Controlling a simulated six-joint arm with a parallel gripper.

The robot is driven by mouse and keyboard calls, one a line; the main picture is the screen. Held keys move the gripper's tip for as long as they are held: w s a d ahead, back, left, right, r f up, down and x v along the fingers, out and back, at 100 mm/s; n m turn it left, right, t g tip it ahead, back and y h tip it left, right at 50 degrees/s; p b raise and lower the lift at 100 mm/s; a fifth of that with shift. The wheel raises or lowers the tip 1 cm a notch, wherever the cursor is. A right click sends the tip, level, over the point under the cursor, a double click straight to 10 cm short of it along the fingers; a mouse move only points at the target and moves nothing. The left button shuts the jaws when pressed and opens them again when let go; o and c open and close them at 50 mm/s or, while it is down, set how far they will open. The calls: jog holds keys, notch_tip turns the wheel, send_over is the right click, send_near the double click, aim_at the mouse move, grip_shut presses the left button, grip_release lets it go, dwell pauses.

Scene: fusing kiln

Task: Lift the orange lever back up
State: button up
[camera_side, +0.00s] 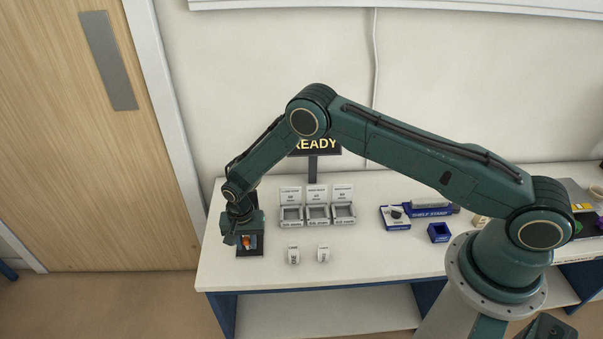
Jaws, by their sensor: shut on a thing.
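The orange lever (246,243) shows as a small orange patch on a dark unit with a blue face (252,251) at the left end of the white bench. My gripper (240,240) is down at this unit and shut on the orange lever. The gripper hides much of the lever, so its angle is hard to tell. My arm reaches to it from the right, over the bench.
Three grey trays with label cards (317,213) stand right of the unit. Two small white labelled pieces (293,255) lie in front of them. A "READY" sign (318,146) stands behind, partly hidden by my arm. A blue box (438,232) stands farther right.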

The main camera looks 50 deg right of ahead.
jog(key=shift+w+d+r, duration=0.1)
jog(key=shift+r, duration=1.05)
jog(key=shift+w+r, duration=0.1)
jog(key=shift+r, duration=0.05)
jog(key=shift+w+d+r, duration=0.15)
jog(key=shift+d+r, duration=0.05)
jog(key=shift+r, duration=0.4)
jog(key=shift+w+d+r, duration=0.1)
jog(key=shift+d+r, duration=0.05)
jog(key=shift+r, duration=0.4)
jog(key=shift+r, duration=0.15)
jog(key=shift+w+d+r, duration=0.25)
jog(key=shift+r, duration=0.25)
jog(key=shift+w+d+r, duration=0.25)
jog(key=shift+r, duration=0.4)
